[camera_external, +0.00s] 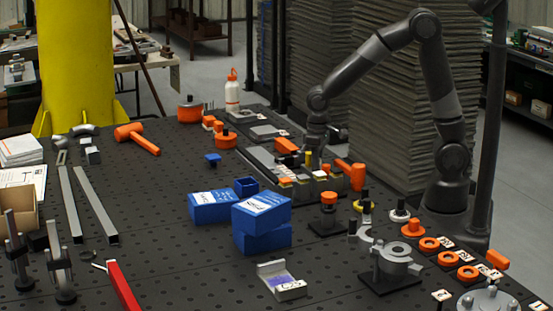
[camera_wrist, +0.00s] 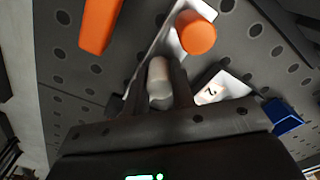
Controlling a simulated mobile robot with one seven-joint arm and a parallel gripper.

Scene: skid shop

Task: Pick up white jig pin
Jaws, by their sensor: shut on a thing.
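The white jig pin (camera_wrist: 159,72) is a pale grey-white cylinder in the wrist view. It sits between the two fingers of my gripper (camera_wrist: 160,88), which are shut on it. Its lower part is darker, in shade between the fingers. In the external view my gripper (camera_external: 314,150) is low over the far right part of the bench, at the grey fixture strip with orange and yellow parts. The pin cannot be made out in that view. Whether it is clear of the surface below, I cannot tell.
An orange round part (camera_wrist: 196,34) stands close beyond the pin, with an orange bar (camera_wrist: 99,24) to the left. A white number card (camera_wrist: 222,88) and a blue part (camera_wrist: 284,116) lie to the right. Blue boxes (camera_external: 262,211) stand mid-bench; an orange mallet (camera_external: 137,137) lies left.

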